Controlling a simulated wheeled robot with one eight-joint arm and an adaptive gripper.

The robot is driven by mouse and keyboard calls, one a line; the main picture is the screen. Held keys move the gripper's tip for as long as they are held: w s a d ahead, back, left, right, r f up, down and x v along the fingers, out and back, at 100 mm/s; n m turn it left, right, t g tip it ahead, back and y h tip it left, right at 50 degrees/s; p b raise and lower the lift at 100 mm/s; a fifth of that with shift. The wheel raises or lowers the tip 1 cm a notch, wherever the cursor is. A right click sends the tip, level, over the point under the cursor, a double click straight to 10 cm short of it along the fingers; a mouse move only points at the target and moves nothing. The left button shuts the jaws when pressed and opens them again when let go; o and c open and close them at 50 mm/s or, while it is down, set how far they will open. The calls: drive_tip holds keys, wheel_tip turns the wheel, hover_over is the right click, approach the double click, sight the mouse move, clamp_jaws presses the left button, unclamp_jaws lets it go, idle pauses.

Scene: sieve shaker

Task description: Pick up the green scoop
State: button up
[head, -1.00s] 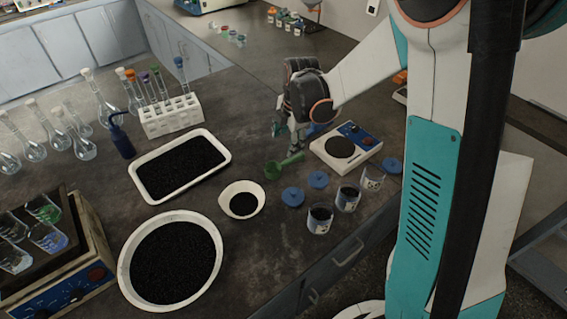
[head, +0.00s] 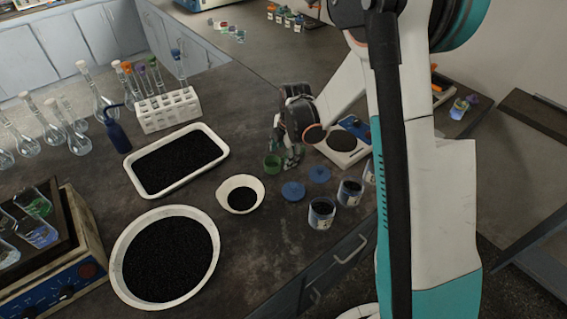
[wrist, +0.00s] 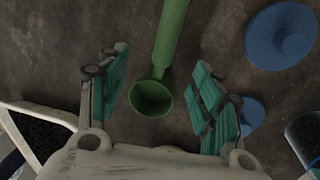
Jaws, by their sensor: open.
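The green scoop (head: 272,165) lies on the dark bench, right of the white bowl; my gripper hides its handle in the head view. In the wrist view the scoop's cup (wrist: 151,100) and its long handle (wrist: 172,35) show between my fingers, with the handle running to the top edge. My gripper (head: 286,158) is over the scoop. Its teal-padded fingers are apart on either side of the scoop in the wrist view (wrist: 161,75), with a gap on both sides. It holds nothing.
Blue lids (head: 293,191) and small jars (head: 321,213) stand close to the scoop. A white bowl (head: 226,205) of black grains, a tray (head: 217,170) and a large pan (head: 120,262) are at the left.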

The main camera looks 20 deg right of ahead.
sight(283, 158)
drive_tip(key=shift+w+f, duration=0.25)
drive_tip(key=shift+f, duration=0.9)
clamp_jaws()
drive_tip(key=shift+r, duration=0.15)
wheel_tip(283, 158, up, 20)
drive_tip(key=p, duration=0.6)
